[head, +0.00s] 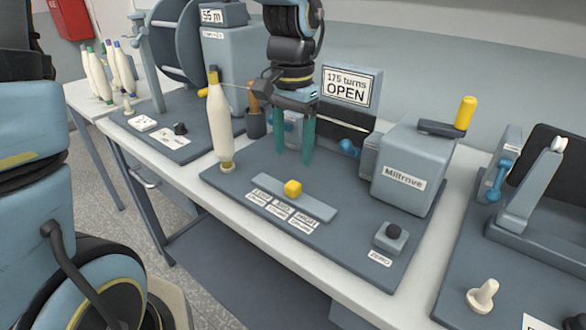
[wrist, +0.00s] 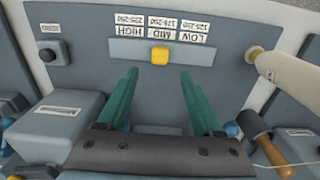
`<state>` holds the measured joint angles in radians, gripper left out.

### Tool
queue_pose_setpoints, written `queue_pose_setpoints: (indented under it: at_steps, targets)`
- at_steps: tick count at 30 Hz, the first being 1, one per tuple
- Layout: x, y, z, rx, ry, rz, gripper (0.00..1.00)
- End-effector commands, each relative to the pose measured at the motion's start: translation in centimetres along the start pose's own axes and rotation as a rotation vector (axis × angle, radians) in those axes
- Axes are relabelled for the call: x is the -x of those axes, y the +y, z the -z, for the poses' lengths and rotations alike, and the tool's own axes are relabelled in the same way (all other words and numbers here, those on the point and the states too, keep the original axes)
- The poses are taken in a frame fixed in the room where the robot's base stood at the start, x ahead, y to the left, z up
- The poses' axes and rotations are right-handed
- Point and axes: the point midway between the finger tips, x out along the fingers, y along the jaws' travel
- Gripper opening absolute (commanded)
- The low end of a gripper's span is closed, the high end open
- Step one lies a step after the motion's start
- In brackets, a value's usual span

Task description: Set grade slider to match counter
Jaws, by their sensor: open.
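The grade slider has a yellow knob (head: 292,188) on a flat grey strip (head: 322,211). In the wrist view the yellow knob (wrist: 159,55) stands by the middle, MID label of three white labels (wrist: 162,27), which appear upside down; their small numbers are hard to read. A sign (head: 346,88) behind reads "175 turns OPEN". No counter reading is legible on the grey Miltrove box (head: 404,165). My gripper (head: 295,155) is open and empty, with green fingers pointing down behind the knob; in the wrist view its fingertips (wrist: 159,75) are apart on either side, not touching it.
A cream bobbin (head: 219,125) stands upright left of the strip. The box's crank has a yellow handle (head: 465,112). A dark ZERO button (head: 393,231) is at front right. A "55 m" display (head: 211,16) stands behind left. The board around the strip is clear.

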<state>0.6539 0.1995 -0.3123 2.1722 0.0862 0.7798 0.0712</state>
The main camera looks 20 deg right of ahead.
Motion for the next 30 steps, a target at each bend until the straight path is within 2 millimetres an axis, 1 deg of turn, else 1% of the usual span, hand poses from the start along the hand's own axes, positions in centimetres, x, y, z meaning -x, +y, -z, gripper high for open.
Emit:
queue_pose_setpoints:
  at_steps: [3,7,23,25,26,29,30]
  targets:
    - [1.5,-0.1,0.1,0.002,0.002,0.002,0.68]
    - [2.3,0.0,0.0,0.001,0.001,0.000,0.68]
    - [2.4,-0.2,-0.1,0.006,0.000,0.000,0.68]
    - [2.1,-1.2,-0.6,0.038,0.003,0.002,0.68]
    - [1.9,-2.0,-1.0,0.065,0.006,0.003,0.68]
    - [0.9,-6.0,-3.4,0.205,0.021,0.009,0.68]
    - [0.3,-8.0,-4.9,0.279,0.029,0.012,0.68]
